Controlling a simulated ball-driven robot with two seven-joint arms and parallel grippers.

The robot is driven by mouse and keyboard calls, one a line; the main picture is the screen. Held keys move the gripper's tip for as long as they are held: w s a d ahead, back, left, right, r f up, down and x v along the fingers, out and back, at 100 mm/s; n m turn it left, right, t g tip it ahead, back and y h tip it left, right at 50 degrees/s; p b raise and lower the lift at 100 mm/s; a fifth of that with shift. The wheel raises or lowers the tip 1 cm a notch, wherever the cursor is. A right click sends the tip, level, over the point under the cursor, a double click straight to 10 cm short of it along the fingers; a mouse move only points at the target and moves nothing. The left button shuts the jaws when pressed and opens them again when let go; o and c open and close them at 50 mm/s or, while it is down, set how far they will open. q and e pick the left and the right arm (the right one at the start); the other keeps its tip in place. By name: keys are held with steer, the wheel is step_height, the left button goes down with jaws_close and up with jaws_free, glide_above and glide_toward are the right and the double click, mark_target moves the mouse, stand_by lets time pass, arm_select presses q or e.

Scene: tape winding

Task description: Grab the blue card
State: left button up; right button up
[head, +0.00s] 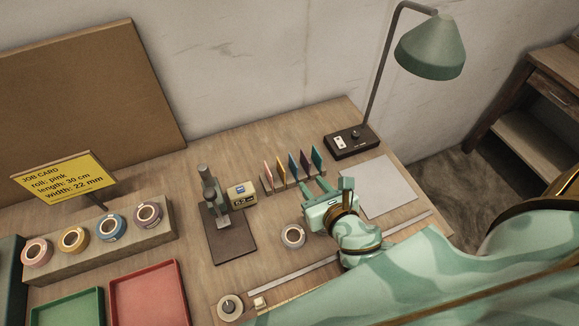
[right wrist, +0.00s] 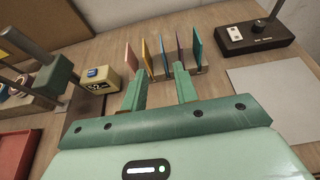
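Several thin cards stand upright in a row in a slotted rack (head: 290,183) near the back of the table. From left to right they are pink, yellow, blue (head: 293,166), purple and teal. The blue card, in the middle of the row, also shows in the right wrist view (right wrist: 164,53). My right gripper (head: 314,186) is open and empty, just in front of the rack. In the right wrist view its fingers (right wrist: 160,82) point at the row, with the blue card beyond the gap between them. My left gripper is not in view.
A small yellow device (head: 242,195) and a press-like stand (head: 212,200) are left of the rack. A black control box (head: 351,142) is behind right, a pale sheet (head: 378,187) to the right. A tape roll (head: 293,236) lies left of my right gripper.

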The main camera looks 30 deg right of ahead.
mark_target(291, 158)
steer(key=b+x, duration=0.1)
steer(key=x, duration=0.9)
steer(key=shift+b, duration=0.4)
steer(key=b+x, duration=0.2)
steer(key=x, duration=0.3)
steer(key=shift+w+d+f, duration=0.1)
steer(key=shift+w+f, duration=0.15)
steer(key=shift+s+r, duration=0.1)
jaws_close()
